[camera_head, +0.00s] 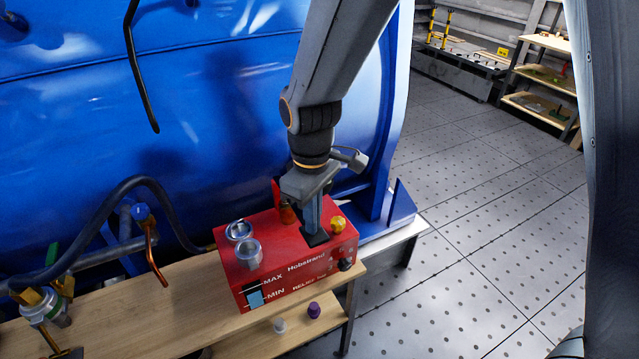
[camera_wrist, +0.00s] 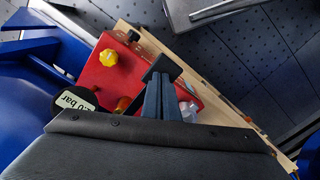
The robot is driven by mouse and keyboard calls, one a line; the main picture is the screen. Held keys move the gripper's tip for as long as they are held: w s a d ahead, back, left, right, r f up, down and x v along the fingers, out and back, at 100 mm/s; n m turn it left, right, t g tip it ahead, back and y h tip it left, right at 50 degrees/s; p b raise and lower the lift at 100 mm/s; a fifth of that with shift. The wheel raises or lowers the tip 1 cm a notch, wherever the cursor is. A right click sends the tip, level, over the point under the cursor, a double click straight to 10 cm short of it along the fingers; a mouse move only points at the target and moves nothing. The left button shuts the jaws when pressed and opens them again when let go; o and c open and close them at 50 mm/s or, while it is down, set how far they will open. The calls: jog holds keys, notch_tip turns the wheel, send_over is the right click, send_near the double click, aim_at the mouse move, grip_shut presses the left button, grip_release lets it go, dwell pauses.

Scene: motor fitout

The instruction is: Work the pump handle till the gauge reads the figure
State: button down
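The red pump box (camera_head: 285,255) stands on the wooden bench, marked "Hobstrand", MAX, MIN and "RELIEF". My gripper (camera_head: 314,236) points down over its top right part, its fingers close together. In the wrist view my gripper (camera_wrist: 160,75) has a dark plate at its tips; I cannot tell whether that is the fingertips or a part of the pump. A yellow knob (camera_head: 338,224) is just right of the fingers. A dark round part with a white "bar" label (camera_wrist: 78,101) shows in the wrist view, partly hidden; its full figure is unclear. I cannot make out the pump handle or a gauge needle.
Two silver-rimmed round fittings (camera_head: 243,244) stand on the box's left part. A blue machine (camera_head: 180,110) rises close behind. A copper pipe (camera_head: 152,255) and dark hose (camera_head: 120,190) lie left. A purple piece (camera_head: 314,310) sits on the lower shelf. The floor at right is clear.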

jog(key=f, duration=0.1)
jog(key=f+b, duration=0.1)
jog(key=f, duration=0.1)
jog(key=shift+w+a+f+b, duration=0.1)
jog(key=shift+w+f+b, duration=0.15)
jog(key=shift+f+b, duration=0.1)
jog(key=r+p, duration=0.4)
jog(key=r, duration=0.1)
jog(key=r+p, duration=0.2)
jog(key=shift+s+d+r+p, duration=0.2)
jog(key=shift+s+r+p, duration=0.1)
jog(key=shift+s+p, duration=0.1)
jog(key=shift+f, duration=0.1)
dwell(0.3)
jog(key=shift+w+a+f+b, duration=0.15)
jog(key=shift+f+b, duration=0.6)
jog(key=shift+f, duration=0.55)
jog(key=shift+w+f+b, duration=0.1)
jog(key=shift+f+b, duration=0.65)
jog(key=shift+f, duration=0.5)
jog(key=shift+w+a+f+b, duration=0.15)
jog(key=shift+f+b, duration=0.6)
jog(key=shift+f, duration=0.55)
jog(key=r+p, duration=0.4)
jog(key=r, duration=0.1)
jog(key=r+p, duration=0.2)
jog(key=r, duration=0.1)
jog(key=shift+s+d, duration=0.3)
jog(key=shift+s, duration=0.1)
jog(key=shift+f, duration=0.15)
